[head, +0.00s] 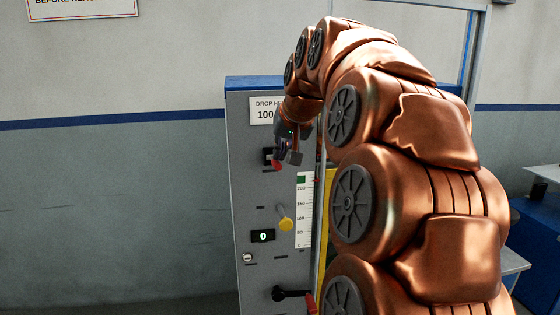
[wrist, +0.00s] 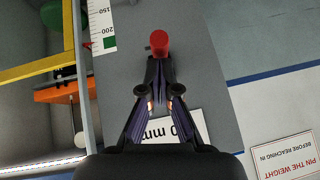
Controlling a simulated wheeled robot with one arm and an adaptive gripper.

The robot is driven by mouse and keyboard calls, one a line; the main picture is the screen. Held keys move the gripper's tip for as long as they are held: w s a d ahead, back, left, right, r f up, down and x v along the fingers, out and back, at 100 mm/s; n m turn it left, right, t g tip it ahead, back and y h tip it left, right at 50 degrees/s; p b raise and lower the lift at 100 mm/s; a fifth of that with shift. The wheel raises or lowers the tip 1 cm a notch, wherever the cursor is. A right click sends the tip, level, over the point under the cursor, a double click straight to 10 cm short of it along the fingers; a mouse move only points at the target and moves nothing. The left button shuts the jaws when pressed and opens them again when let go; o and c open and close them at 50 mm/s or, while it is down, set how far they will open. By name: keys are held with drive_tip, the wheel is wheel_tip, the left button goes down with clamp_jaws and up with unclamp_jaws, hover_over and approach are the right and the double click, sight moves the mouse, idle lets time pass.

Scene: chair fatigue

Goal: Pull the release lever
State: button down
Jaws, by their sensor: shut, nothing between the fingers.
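A red-ended lever (head: 277,166) sits in a dark slot on the upper part of a grey panel (head: 245,190). In the wrist view its round red end (wrist: 159,42) is just beyond my fingertips. My gripper (head: 286,154) is shut and empty in front of the panel, close to this red end; it also shows in the wrist view (wrist: 157,64). I cannot tell whether the fingertips touch the red end. No label shows which one is the release lever.
The panel carries a white scale (head: 305,210), a yellow knob (head: 285,223), a display reading 0 (head: 262,236) and a drop-height sign (head: 265,110). A yellow frame (wrist: 38,62) stands beside it.

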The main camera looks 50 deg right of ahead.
drive_tip(key=f+b, duration=0.1)
drive_tip(key=b, duration=0.1)
drive_tip(key=f+t+h+b, duration=0.1)
drive_tip(key=b, duration=0.1)
drive_tip(key=f+t+b, duration=0.1)
drive_tip(key=f+b, duration=0.1)
drive_tip(key=b, duration=0.1)
drive_tip(key=shift+s+a+h, duration=0.3)
drive_tip(key=shift+s+a, duration=0.05)
drive_tip(key=shift+s, duration=0.05)
drive_tip(key=f+t+h+b, duration=0.1)
drive_tip(key=t+b, duration=0.1)
drive_tip(key=b, duration=0.4)
drive_tip(key=shift+f+t+h, duration=0.3)
drive_tip(key=shift+f+t, duration=0.1)
drive_tip(key=shift+f+b, duration=0.1)
drive_tip(key=shift+b, duration=0.4)
drive_tip(key=r, duration=0.1)
approach(281, 168)
drive_tip(key=shift+s+d+r, duration=0.15)
drive_tip(key=shift+s+r, duration=0.55)
drive_tip(key=shift+r, duration=0.3)
drive_tip(key=shift+f, duration=0.1)
